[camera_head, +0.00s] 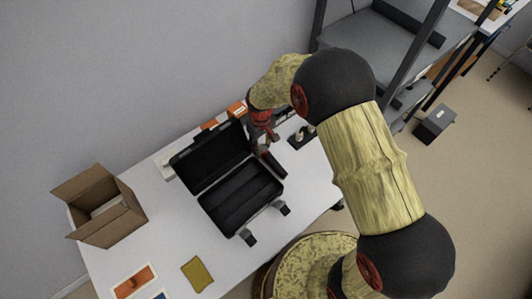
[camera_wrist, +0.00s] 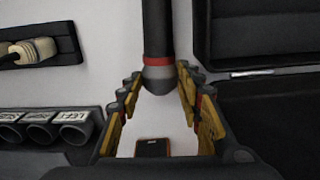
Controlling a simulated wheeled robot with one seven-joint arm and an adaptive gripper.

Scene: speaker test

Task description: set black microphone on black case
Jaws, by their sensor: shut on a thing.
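The black case (camera_head: 241,198) lies open on the white table, its lid (camera_head: 208,155) tilted back towards the wall. In the wrist view, dark parts of the case (camera_wrist: 258,32) fill the right side. The black microphone (camera_wrist: 156,28) has a red ring and a grey end. My gripper (camera_wrist: 160,88) is shut on the microphone near this end, and the shaft runs up out of the wrist view. In the head view my gripper (camera_head: 268,139) is beside the case's right side, and the microphone (camera_head: 271,164) shows below it, close to the case edge. I cannot tell whether they touch.
A cardboard box (camera_head: 125,207) stands open at the left. A yellow pad (camera_head: 197,274) lies in front. A small dark tray (camera_head: 301,138) with pale connectors is right of my gripper. Orange items (camera_head: 237,109) sit behind the case. A shelf rack (camera_head: 380,40) stands beyond the table.

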